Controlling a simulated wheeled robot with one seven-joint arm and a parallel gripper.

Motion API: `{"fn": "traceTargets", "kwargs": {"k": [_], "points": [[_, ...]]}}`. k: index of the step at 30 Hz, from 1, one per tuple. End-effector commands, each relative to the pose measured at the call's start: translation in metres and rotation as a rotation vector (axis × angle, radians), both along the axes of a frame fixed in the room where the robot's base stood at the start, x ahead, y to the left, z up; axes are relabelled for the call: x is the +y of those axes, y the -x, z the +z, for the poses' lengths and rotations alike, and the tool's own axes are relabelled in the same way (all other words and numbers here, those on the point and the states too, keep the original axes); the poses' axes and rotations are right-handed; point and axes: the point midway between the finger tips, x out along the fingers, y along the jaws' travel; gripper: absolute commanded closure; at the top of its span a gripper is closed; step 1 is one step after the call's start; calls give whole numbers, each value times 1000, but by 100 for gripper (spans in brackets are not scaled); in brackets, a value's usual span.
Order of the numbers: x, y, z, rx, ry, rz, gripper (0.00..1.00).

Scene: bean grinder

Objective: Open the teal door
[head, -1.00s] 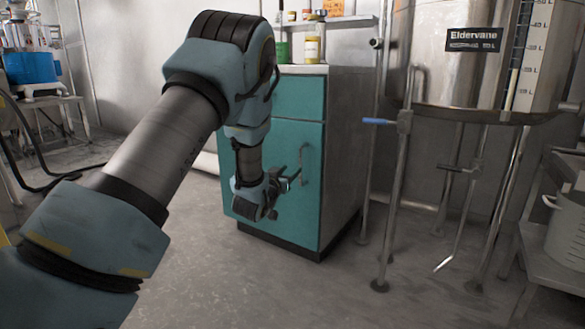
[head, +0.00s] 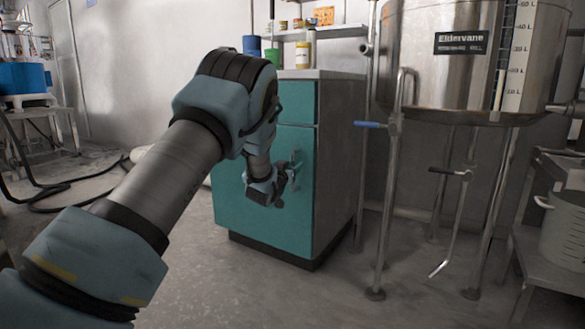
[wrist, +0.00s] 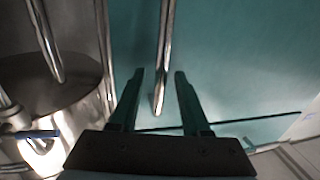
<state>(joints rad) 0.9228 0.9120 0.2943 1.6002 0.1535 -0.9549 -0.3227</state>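The teal door (head: 238,205) is the lower front of a small cabinet. It looks shut, flush with the cabinet's side. Its vertical metal handle (head: 296,165) is near the right edge. My gripper (head: 286,184) is in front of the door, close to the handle. In the wrist view my gripper (wrist: 159,74) is open, and the handle (wrist: 162,55) appears between its two fingers. The fingers are apart from the bar on both sides. The teal door (wrist: 240,60) fills much of that view. Contact with the handle cannot be told.
A teal drawer front (head: 297,101) is above the door. A large steel tank (head: 420,70) on legs stands right, with a blue-handled pipe (head: 370,125) near the cabinet. Hoses lie left. The floor before the cabinet is clear.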

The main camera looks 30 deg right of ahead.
Motion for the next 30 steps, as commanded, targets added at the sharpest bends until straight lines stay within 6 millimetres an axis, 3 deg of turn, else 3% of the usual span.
{"fn": "traceTargets", "kwargs": {"k": [2, 12, 30], "points": [[0, 0, 0, 0, 0, 0, 62], [0, 0, 0, 0, 0, 0, 100], [0, 0, 0, 0, 0, 0, 100]]}}
